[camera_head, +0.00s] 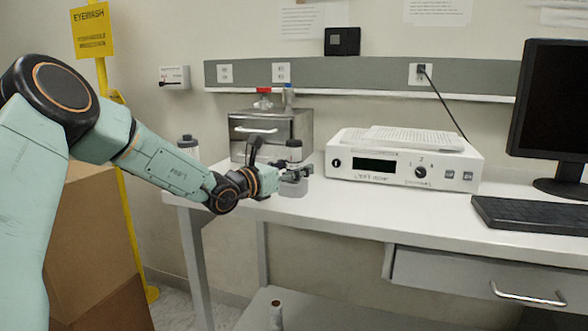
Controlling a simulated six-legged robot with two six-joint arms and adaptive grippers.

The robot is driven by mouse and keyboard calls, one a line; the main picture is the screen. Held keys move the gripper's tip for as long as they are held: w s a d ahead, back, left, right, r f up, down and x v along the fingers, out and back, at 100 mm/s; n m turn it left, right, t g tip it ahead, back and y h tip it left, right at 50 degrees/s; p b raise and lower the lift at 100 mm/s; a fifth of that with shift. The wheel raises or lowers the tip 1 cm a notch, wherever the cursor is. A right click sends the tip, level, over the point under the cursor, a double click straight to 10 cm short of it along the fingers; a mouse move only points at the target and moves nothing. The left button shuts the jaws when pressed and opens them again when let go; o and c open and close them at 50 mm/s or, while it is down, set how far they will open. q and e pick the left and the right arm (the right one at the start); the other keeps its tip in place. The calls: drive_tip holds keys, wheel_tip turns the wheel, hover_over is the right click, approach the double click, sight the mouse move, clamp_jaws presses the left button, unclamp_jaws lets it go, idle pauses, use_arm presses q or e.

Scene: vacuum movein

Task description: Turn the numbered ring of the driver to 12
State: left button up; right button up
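A small upright white cylinder with a dark cap (294,153) stands over a grey round base (293,188) near the left part of the white bench. It may be the driver, but it is too small to tell, and no numbers on a ring can be read. My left gripper (288,153) is at this cylinder, with one dark finger raised to its left and the other reaching across its lower part. The fingers look spread apart. I cannot tell whether they touch it. My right gripper is not in view.
A metal box (266,127) stands behind the gripper, and a white instrument (402,163) with a dial is to its right. A monitor and keyboard (530,216) are at right. The front bench top is clear.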

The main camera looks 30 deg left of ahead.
use_arm(q)
drive_tip(key=c, duration=1.1)
drive_tip(key=shift+c, duration=0.2)
drive_tip(key=shift+a+m+h, duration=0.1)
drive_tip(key=shift+m+h, duration=0.3)
drive_tip(key=shift+h, duration=0.2)
drive_tip(key=shift+m+g+h, duration=0.6)
drive_tip(key=shift+m+h, duration=0.5)
drive_tip(key=shift+h, duration=0.4)
drive_tip(key=shift+f+m+g+h, duration=0.1)
drive_tip(key=shift+m+g+h, duration=0.45)
drive_tip(key=shift+h, duration=0.25)
drive_tip(key=shift+m+g+h+b, duration=0.6)
drive_tip(key=shift+m+g+h, duration=0.8)
drive_tip(key=shift+h, duration=0.5)
drive_tip(key=shift+m+g, duration=0.25)
drive_tip(key=shift+m+g+h+b, duration=0.35)
drive_tip(key=shift+m+g+h, duration=0.65)
drive_tip(key=shift+g+h, duration=0.15)
